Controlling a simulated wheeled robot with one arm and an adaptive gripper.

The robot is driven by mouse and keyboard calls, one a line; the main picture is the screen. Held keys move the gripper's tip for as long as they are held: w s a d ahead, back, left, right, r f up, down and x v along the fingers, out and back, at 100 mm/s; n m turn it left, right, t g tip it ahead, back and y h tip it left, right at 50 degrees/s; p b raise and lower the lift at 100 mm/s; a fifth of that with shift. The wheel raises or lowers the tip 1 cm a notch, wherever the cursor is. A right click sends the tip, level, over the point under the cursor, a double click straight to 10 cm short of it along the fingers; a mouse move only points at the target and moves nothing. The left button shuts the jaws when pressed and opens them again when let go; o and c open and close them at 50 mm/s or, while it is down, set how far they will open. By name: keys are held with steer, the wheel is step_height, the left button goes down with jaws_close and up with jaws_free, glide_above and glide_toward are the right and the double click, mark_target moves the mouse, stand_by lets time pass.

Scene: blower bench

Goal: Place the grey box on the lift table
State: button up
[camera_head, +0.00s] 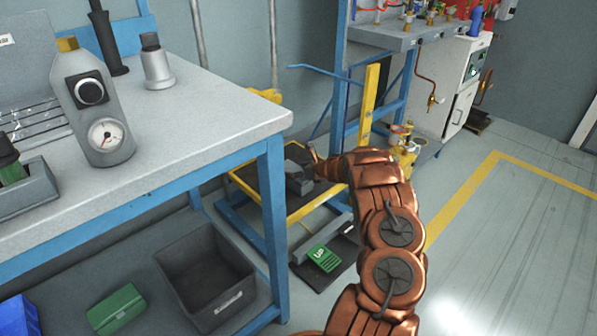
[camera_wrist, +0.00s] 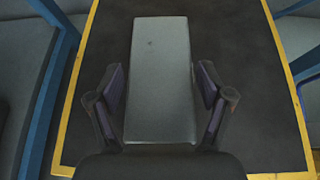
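The grey box (camera_head: 299,178) is over the dark top of the yellow-edged lift table (camera_head: 262,178) in the head view and appears to rest on it. In the wrist view the box (camera_wrist: 160,75) lies lengthwise over the table's dark mat (camera_wrist: 245,70). My gripper (camera_wrist: 160,95) has one finger on each side of the box, with narrow gaps showing between the pads and its sides, so it looks open around it. In the head view, my arm covers the table's right part and the fingers are hard to make out. The underside of the box is hidden.
A workbench (camera_head: 205,125) with a grey gauge device (camera_head: 92,105) stands left of the lift table. A dark bin (camera_head: 205,275) and a green box (camera_head: 116,308) are beneath it. A green UP pedal (camera_head: 324,258) is by the table's base. Open floor (camera_head: 500,240) lies to the right.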

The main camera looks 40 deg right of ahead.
steer(key=shift+o, duration=1)
steer(key=shift+r, duration=0.1)
steer(key=p+v, duration=0.2)
steer(key=v, duration=1)
steer(key=shift+p, duration=0.35)
